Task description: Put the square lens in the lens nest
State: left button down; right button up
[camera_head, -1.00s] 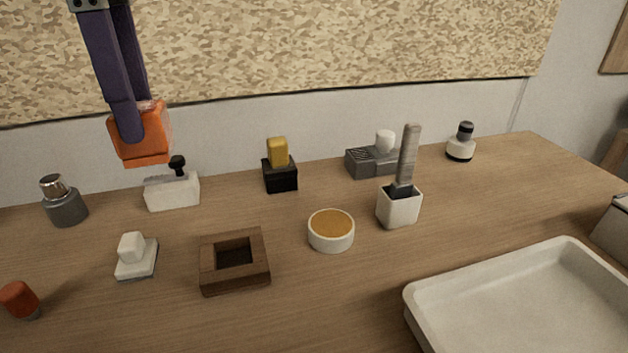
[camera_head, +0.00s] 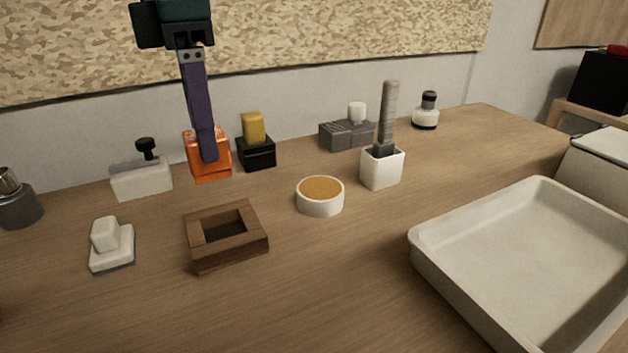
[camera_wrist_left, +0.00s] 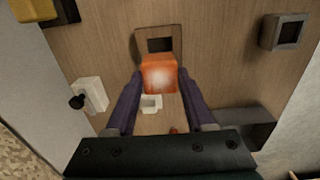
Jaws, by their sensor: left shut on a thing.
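The square lens is an orange, slightly glowing block (camera_head: 222,167), also seen in the left wrist view (camera_wrist_left: 160,74). My left gripper (camera_head: 208,158) is shut on it, with purple fingers on opposite sides in the wrist view. It holds the lens upright above the counter, behind the nest in the head view. The lens nest is a brown wooden square frame (camera_head: 255,248) with a dark square recess. It also shows in the wrist view (camera_wrist_left: 145,44), just beyond the lens, with its near edge partly hidden. My right gripper is not in view.
A white block with a black knob (camera_head: 141,182) and a black block with a yellow top (camera_head: 257,153) flank the held lens. A small white block (camera_head: 112,247), a round orange-topped dish (camera_head: 320,204) and a white holder (camera_head: 381,169) stand around the nest. A white tray (camera_head: 425,258) lies right.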

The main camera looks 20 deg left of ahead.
pick_arm(q)
notch_tip(320, 180, down, 10)
jog(key=b, duration=0.6)
jog(key=shift+f+b, duration=0.1)
jog(key=shift+b, duration=0.2)
jog(key=shift+r, duration=0.2)
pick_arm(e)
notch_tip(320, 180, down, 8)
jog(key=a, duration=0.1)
pick_arm(q)
jog(key=shift+f, duration=0.1)
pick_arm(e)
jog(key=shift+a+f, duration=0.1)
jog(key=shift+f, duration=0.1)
pick_arm(q)
jog(key=shift+c, duration=1.3)
grip_release()
jog(key=shift+r+p, duration=0.3)
notch_tip(320, 180, up, 12)
jog(key=shift+f+p, duration=0.15)
jog(key=shift+p, duration=0.6)
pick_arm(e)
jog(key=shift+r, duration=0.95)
